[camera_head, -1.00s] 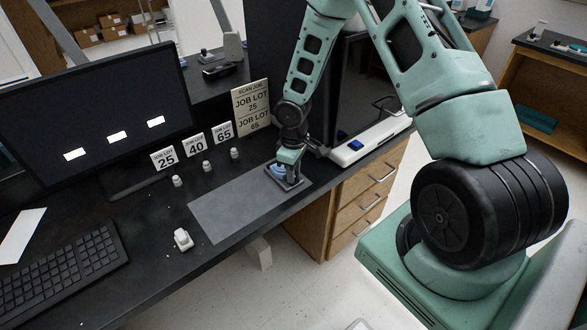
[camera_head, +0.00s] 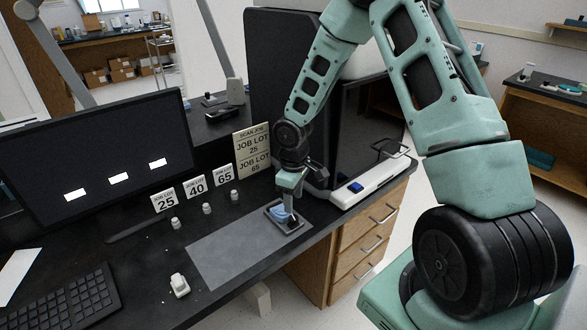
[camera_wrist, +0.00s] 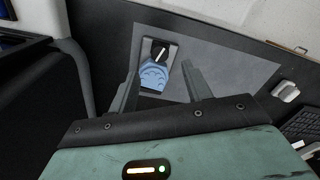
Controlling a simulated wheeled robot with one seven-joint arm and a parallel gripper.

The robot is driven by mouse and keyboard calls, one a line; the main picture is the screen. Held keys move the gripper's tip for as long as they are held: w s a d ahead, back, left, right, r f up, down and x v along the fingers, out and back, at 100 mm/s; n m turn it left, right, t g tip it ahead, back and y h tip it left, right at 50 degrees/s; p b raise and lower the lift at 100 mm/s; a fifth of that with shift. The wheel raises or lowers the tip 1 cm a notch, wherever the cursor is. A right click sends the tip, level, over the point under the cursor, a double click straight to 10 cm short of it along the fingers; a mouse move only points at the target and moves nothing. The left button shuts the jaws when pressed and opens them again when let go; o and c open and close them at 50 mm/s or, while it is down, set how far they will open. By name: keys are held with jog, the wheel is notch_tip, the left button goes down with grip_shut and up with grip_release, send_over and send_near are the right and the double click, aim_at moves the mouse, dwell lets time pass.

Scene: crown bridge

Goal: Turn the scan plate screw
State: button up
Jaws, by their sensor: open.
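The scan plate (camera_head: 297,226) is a small dark square plate at the right end of a grey mat. It also shows in the wrist view (camera_wrist: 172,47). A pale blue toothed piece (camera_wrist: 154,76) sits on it, also visible in the head view (camera_head: 279,209). A round black screw knob with a white line (camera_wrist: 159,51) is on the plate beside the blue piece. My gripper (camera_wrist: 160,70) is open and empty, pointing down above the plate. Its fingers show either side of the blue piece. In the head view, my gripper (camera_head: 290,200) partly covers the plate, and the knob is hidden.
The grey mat (camera_head: 225,250) is otherwise bare. Cards 25, 40 and 65 stand behind it, with small white pieces before them. A job sign (camera_head: 252,150) stands behind. A white device with a blue button (camera_head: 355,187) lies right. A white block (camera_head: 179,286) is front left.

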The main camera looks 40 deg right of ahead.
notch_tip(320, 180, up, 11)
dwell(0.3)
jog(key=shift+c, duration=1.4)
jog(key=m+p, duration=0.2)
jog(key=m, duration=1)
send_near(294, 217)
notch_tip(294, 217, down, 8)
jog(key=shift+f, duration=0.25)
